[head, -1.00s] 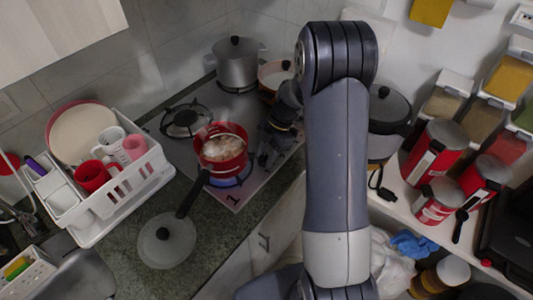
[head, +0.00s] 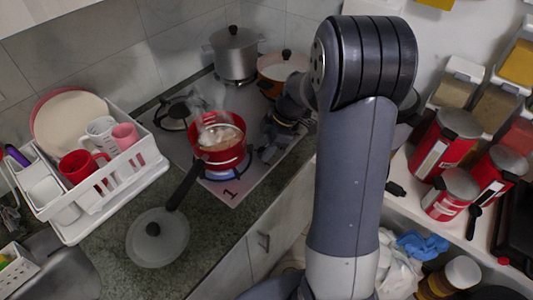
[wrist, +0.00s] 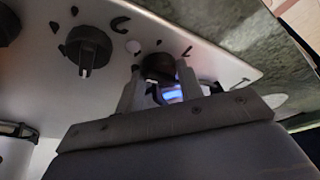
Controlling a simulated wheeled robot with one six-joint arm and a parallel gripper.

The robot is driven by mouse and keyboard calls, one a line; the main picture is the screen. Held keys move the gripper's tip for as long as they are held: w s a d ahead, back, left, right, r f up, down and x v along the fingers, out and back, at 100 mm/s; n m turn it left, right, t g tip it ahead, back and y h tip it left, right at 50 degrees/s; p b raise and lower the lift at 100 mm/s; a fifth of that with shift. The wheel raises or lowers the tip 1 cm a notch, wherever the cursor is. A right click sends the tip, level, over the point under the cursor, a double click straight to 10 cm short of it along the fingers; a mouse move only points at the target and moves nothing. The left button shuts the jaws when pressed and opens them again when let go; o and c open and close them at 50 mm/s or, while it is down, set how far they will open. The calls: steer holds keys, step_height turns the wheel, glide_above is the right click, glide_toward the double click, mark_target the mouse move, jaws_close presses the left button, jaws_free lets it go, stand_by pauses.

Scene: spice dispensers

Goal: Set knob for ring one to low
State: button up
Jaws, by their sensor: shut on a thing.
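In the wrist view my gripper (wrist: 158,85) has its two fingers on either side of a dark round knob (wrist: 158,66) and is shut on it. A blue glow shows between the fingers. The knob's pointer is hidden. In the head view my gripper (head: 270,143) is at the right side of the stove, and the knob there is hidden by it. A red pot (head: 221,155) with pale contents and steam stands on the ring beside the mark "1" (head: 230,194). A blue flame (head: 222,175) burns under the pot.
Another dark knob (wrist: 88,50) is left of the held one in the wrist view. A steel pot (head: 235,60) and an orange pan (head: 283,67) stand at the back. A glass lid (head: 158,245) and a dish rack (head: 110,205) are on the counter. The pot's dark handle points towards the lid.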

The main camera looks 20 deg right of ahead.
steer(key=m+b, duration=0.1)
steer(key=m+t+b, duration=0.1)
steer(key=m, duration=0.1)
steer(key=shift+s+f, duration=0.2)
steer(key=m+t+h+b, duration=0.1)
steer(key=m+b, duration=0.1)
steer(key=m, duration=0.1)
steer(key=shift+s+a+r+b, duration=0.1)
steer(key=shift+a+b, duration=0.05)
steer(key=shift+b, duration=0.15)
steer(key=m+h, duration=0.1)
steer(key=m, duration=0.2)
steer(key=m+t, duration=0.1)
steer(key=m, duration=0.2)
steer(key=shift+s+a+r+h, duration=0.1)
steer(key=shift+a+r+h, duration=0.05)
steer(key=shift+h, duration=0.25)
steer(key=shift+t, duration=0.4)
steer(key=o, duration=1)
steer(key=v, duration=1)
steer(key=shift+r, duration=0.35)
